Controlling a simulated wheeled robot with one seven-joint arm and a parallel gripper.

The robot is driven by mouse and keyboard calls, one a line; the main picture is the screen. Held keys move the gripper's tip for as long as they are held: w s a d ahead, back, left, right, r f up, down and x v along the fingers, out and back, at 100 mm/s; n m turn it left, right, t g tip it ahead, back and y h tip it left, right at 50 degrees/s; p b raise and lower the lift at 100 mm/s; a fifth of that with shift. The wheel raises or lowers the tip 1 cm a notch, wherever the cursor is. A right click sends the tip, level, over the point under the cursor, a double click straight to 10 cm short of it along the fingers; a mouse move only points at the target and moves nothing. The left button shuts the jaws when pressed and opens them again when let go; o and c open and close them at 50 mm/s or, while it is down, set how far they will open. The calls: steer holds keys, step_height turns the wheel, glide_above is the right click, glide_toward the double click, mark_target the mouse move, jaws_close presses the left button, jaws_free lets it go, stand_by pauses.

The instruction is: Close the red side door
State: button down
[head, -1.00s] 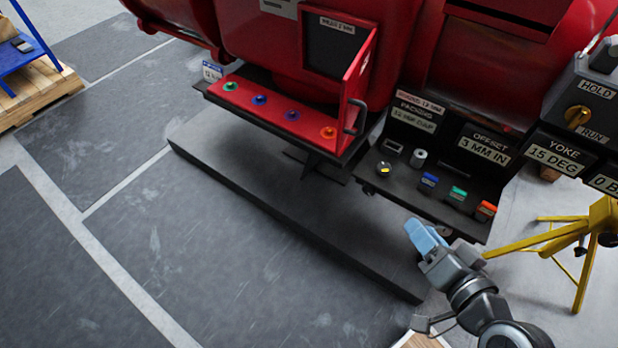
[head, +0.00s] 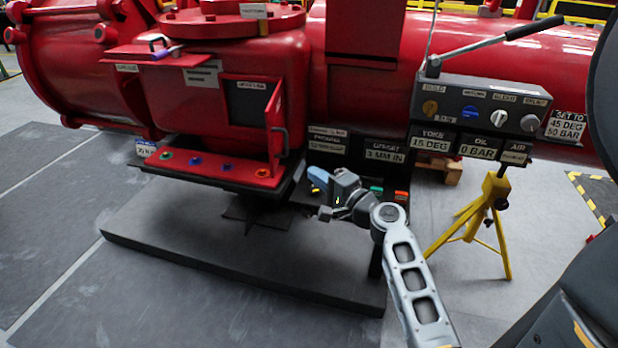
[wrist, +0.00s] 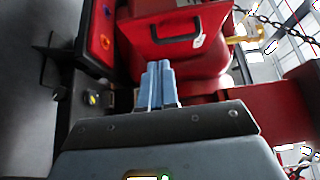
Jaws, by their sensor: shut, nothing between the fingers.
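The red side door (head: 274,122) stands open on the right edge of a dark square opening (head: 249,103) in the red housing. It juts outward and has a dark bar handle (head: 284,142). My gripper (head: 315,177), with light blue fingers, is shut and empty. In the head view it is below and to the right of the door, apart from it. The wrist view shows the closed fingers (wrist: 160,70) pointing toward a red panel that looks like the door (wrist: 205,22), with its dark handle (wrist: 175,39). The exact gap cannot be told.
A red shelf with coloured buttons (head: 213,168) lies below the opening. A dark tray with small coloured blocks (head: 400,196) sits behind my arm. A control box (head: 480,105) and yellow stand (head: 485,225) are at the right. The floor at left is clear.

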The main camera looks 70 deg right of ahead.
mark_target(273, 155)
steer(key=p+x, duration=0.1)
steer(key=x, duration=0.6)
steer(key=shift+r, duration=0.1)
steer(key=w, duration=0.2)
steer(key=w+p, duration=0.1)
steer(key=shift+w+a, duration=0.1)
steer(key=shift+a, duration=0.15)
steer(key=shift+w+a, duration=0.15)
steer(key=shift+w, duration=0.3)
